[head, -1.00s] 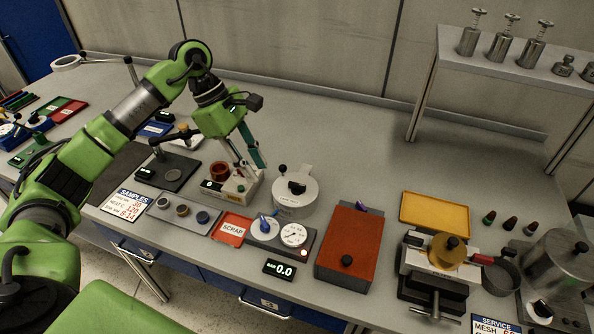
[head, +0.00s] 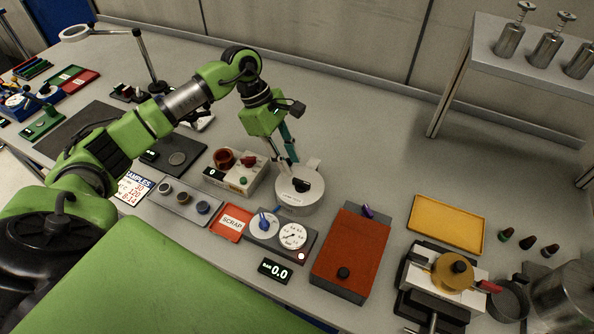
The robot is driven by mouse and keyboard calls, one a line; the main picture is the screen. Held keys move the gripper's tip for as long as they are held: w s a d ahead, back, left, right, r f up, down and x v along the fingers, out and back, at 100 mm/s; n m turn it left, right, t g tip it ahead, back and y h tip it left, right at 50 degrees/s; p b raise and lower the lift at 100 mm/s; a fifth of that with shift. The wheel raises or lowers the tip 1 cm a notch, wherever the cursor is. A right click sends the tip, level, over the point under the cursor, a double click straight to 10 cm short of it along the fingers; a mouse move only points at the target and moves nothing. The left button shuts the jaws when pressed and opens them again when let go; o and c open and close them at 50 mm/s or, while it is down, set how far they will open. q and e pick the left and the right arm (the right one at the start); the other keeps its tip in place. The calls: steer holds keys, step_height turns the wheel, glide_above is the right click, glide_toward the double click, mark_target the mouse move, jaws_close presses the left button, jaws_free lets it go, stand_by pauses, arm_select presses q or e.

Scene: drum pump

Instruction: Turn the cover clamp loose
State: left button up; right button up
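A white round housing (head: 297,200) with a flat cover stands at the middle of the bench. A black clamp knob (head: 302,186) sits on its cover; I take this to be the cover clamp. My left gripper (head: 289,164) hangs just behind and to the left of the knob, over the back edge of the cover. Its two fingers point down, look apart, and hold nothing that I can see. Whether a fingertip touches the housing is unclear. My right gripper is out of view.
A grey unit with a dial gauge (head: 292,236) and a blue-handled knob stands in front of the housing. A red-brown box (head: 350,250) is to the right. A white control box (head: 241,180) is close on the left. The bench behind is clear.

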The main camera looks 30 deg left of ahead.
mark_target(299, 180)
arm_select(q)
steer(key=p+x, duration=0.1)
steer(key=x, duration=0.4)
steer(key=shift+w+f, duration=0.1)
steer(key=shift+f, duration=0.05)
steer(key=shift+d+f+p, duration=0.15)
steer(key=shift+f+p, duration=0.15)
steer(key=shift+f, duration=0.1)
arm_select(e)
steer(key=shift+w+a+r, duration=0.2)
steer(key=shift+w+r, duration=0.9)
arm_select(q)
jaws_close()
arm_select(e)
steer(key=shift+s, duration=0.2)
